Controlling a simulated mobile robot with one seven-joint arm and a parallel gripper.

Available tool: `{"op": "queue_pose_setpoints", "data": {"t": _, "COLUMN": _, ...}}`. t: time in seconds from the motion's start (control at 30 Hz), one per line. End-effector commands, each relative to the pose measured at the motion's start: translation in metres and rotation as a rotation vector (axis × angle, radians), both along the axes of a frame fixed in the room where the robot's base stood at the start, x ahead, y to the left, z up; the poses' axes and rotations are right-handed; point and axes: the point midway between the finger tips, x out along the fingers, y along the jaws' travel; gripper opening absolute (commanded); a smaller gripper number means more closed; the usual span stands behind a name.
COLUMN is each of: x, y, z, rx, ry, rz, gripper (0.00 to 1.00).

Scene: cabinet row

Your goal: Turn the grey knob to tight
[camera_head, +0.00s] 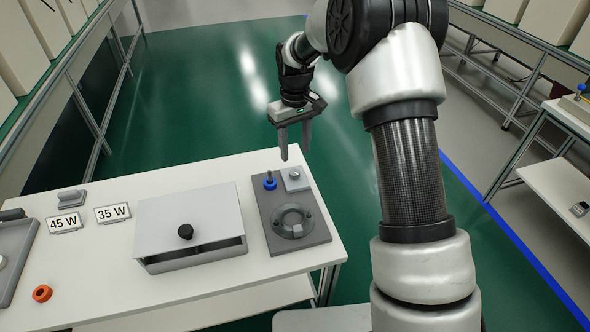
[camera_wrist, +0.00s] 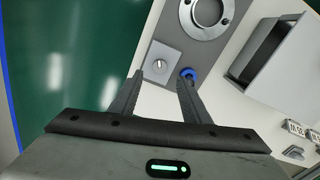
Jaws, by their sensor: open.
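The grey knob (camera_head: 294,174) is small and round, on a light square plate at the far right corner of a dark grey panel. In the wrist view the knob (camera_wrist: 160,65) shows a white pointer line, running roughly up and down the picture. My gripper (camera_head: 295,151) points down near the panel's far edge, open and empty. In the wrist view its two fingertips (camera_wrist: 161,77) lie either side of the knob's plate, with the knob between them in the picture. Contact is not visible, and the fingers appear above it. No tight marking is readable.
A blue-based peg (camera_head: 270,183) stands left of the knob, close to one finger in the wrist view (camera_wrist: 188,72). A round flange (camera_head: 293,221) sits nearer on the panel. A grey box with a black knob (camera_head: 190,225) stands left. Beyond the table is open floor.

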Motion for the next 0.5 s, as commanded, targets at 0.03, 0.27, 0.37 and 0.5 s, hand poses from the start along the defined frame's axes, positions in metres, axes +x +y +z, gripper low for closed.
{"op": "queue_pose_setpoints", "data": {"t": 0.03, "x": -0.001, "y": 0.000, "z": -0.015, "rx": -0.001, "ry": 0.004, "rz": 0.000, "gripper": 0.43}}
{"op": "queue_pose_setpoints", "data": {"t": 0.27, "x": -0.001, "y": 0.000, "z": -0.058, "rx": 0.000, "ry": 0.003, "rz": 0.000, "gripper": 0.43}}
{"op": "queue_pose_setpoints", "data": {"t": 0.37, "x": 0.000, "y": 0.000, "z": -0.070, "rx": 0.000, "ry": 0.001, "rz": -0.001, "gripper": 0.43}}
{"op": "queue_pose_setpoints", "data": {"t": 0.5, "x": 0.000, "y": 0.000, "z": -0.080, "rx": 0.000, "ry": 0.000, "rz": -0.001, "gripper": 0.43}}
